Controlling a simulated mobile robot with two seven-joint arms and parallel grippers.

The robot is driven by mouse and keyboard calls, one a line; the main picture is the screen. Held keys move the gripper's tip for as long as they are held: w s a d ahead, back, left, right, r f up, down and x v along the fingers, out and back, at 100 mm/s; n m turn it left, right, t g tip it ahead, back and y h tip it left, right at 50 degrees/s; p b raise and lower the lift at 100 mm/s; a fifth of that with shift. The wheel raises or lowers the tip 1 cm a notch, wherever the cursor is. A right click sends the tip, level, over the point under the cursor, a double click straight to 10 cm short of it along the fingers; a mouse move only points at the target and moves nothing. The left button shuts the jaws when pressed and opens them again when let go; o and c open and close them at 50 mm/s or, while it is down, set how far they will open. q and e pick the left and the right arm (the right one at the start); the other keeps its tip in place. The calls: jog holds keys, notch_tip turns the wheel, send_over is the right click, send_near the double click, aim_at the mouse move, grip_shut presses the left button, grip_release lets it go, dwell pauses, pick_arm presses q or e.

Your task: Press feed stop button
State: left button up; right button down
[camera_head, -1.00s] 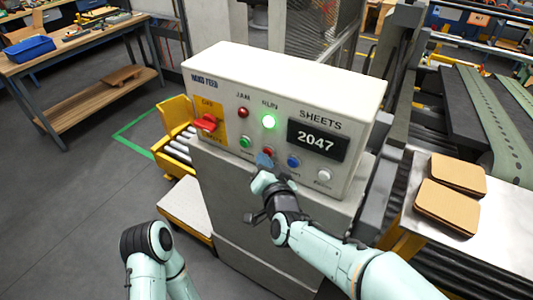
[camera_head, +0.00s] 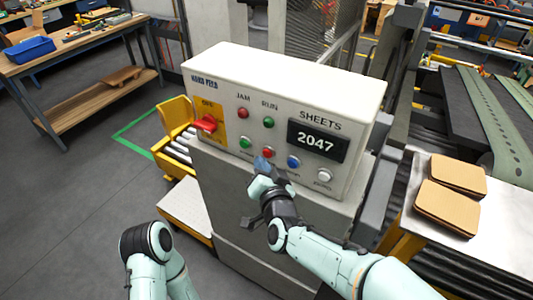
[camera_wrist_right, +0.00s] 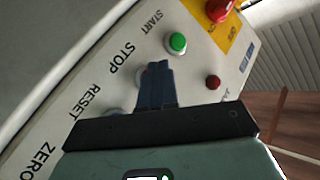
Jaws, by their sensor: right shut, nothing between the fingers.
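The control box (camera_head: 280,85) stands upright with a row of push buttons along its lower front. The red stop button (camera_head: 267,152) sits between a green start button (camera_head: 246,142) and a blue reset button (camera_head: 293,161). My right gripper (camera_head: 261,164) is shut and empty, its blue fingertips just below and in front of the stop button. My left gripper is out of view.
The box also carries a red switch on a yellow plate (camera_head: 211,109), a red JAM lamp (camera_head: 243,113), an unlit green RUN lamp (camera_head: 268,122), a counter reading 2047 (camera_head: 317,141) and a white zero button (camera_head: 324,175). Brown sheet stacks (camera_head: 447,208) lie at the right.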

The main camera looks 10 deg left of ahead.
jog(key=shift+s, duration=0.15)
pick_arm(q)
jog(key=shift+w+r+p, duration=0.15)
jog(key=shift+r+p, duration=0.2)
pick_arm(e)
jog(key=shift+s+a, duration=0.3)
jog(key=shift+s, duration=0.5)
jog(key=shift+s+a, duration=0.3)
jog(key=shift+s, duration=0.45)
jog(key=shift+s+a, duration=0.3)
jog(key=shift+s, duration=0.5)
